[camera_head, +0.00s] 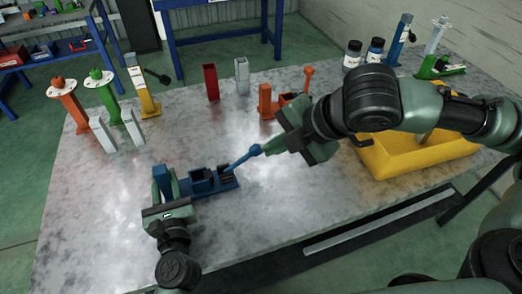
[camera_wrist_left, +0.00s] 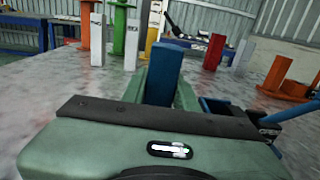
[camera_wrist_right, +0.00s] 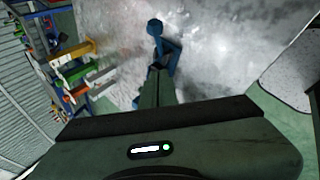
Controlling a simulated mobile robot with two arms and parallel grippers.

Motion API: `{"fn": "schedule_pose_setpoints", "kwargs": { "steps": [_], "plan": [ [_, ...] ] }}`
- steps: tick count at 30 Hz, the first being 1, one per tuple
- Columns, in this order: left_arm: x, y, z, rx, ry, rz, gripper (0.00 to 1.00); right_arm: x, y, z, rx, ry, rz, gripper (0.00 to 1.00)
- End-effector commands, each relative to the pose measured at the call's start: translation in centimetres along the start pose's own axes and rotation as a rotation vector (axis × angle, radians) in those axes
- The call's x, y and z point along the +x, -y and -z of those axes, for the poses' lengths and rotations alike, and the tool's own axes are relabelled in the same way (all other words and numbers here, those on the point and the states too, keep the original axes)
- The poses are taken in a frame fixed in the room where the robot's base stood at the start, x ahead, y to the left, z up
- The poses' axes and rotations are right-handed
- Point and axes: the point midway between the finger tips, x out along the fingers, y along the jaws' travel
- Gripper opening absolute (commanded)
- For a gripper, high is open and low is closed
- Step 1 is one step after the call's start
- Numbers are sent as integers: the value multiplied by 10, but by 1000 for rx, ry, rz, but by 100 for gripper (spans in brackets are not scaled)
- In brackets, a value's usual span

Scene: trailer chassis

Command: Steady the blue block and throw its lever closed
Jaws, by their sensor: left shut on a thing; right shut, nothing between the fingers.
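The blue block (camera_head: 205,181) lies on the metal table with an upright post (camera_head: 161,176) at its left end. Its blue lever (camera_head: 240,160) slants up to the right and ends in a round knob (camera_head: 256,150). My left gripper (camera_head: 166,186) is shut on the post; the left wrist view shows the post (camera_wrist_left: 164,72) between its fingers. My right gripper (camera_head: 270,146) is shut and empty, its tips at the knob; I cannot tell whether they touch. In the right wrist view blue parts with a round end (camera_wrist_right: 155,27) show beyond the fingertips (camera_wrist_right: 157,75).
An orange lever block (camera_head: 266,101) stands behind, near a red post (camera_head: 211,82) and a grey post (camera_head: 242,76). Orange, green and yellow stands are at the left.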

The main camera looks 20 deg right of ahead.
Motion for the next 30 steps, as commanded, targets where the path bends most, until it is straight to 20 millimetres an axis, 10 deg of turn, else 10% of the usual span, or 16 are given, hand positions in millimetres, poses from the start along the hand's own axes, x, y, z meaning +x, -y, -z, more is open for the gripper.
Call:
{"fn": "schedule_pose_setpoints", "kwargs": {
  "steps": [22,30],
  "plan": [
    [0,1,0,1,1,2,0,-24,-2,0,5,1,3,0],
    [0,1,-1,1,1,3,0,-12,-36,-16,194,55,125,0]
  ]
}}
